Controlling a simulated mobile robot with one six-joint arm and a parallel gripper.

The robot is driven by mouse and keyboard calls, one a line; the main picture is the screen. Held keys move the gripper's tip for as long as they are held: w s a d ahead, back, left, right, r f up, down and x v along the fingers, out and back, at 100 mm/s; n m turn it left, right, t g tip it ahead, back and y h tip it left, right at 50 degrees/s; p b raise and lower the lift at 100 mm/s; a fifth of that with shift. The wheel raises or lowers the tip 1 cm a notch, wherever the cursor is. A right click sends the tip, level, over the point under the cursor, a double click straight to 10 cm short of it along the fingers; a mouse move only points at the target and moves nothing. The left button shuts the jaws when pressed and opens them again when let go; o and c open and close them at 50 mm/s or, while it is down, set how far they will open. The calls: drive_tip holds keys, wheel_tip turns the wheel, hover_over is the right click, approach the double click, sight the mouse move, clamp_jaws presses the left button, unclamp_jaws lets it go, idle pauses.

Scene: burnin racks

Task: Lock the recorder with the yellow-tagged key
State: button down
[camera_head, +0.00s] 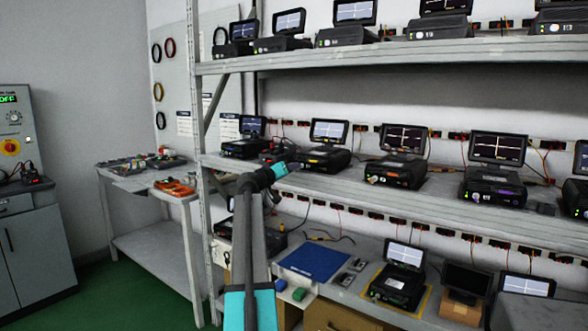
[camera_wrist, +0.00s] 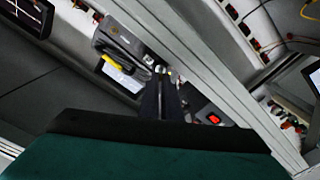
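A black recorder (camera_head: 325,159) with a raised screen and a yellow mark on its front stands on the middle shelf. My gripper (camera_head: 284,169) is just left of this recorder at the shelf's front edge. In the wrist view, my gripper's dark fingers (camera_wrist: 161,75) lie close together, with a small pale spot at their tips. I cannot tell whether they hold something. A dark device (camera_wrist: 122,42) with a yellow strip (camera_wrist: 118,68) and a lit panel is up and left of the fingertips. I cannot make out a key or a lock for certain.
Other recorders stand along the shelf, including one with an orange mark (camera_head: 398,170) and one with a purple mark (camera_head: 494,183). A blue mat (camera_head: 314,261) lies on the lower bench. A side table (camera_head: 140,178) with orange items stands left. Green floor is clear there.

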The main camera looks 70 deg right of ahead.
drive_tip(key=shift+f+n, duration=0.2)
drive_tip(key=shift+n, duration=1.1)
drive_tip(key=c, duration=2.3)
unclamp_jaws()
drive_tip(key=shift+o, duration=0.2)
drive_tip(key=shift+r, duration=0.1)
drive_tip(key=shift+w, duration=0.1)
drive_tip(key=v, duration=1.3)
drive_tip(key=shift+a, duration=0.4)
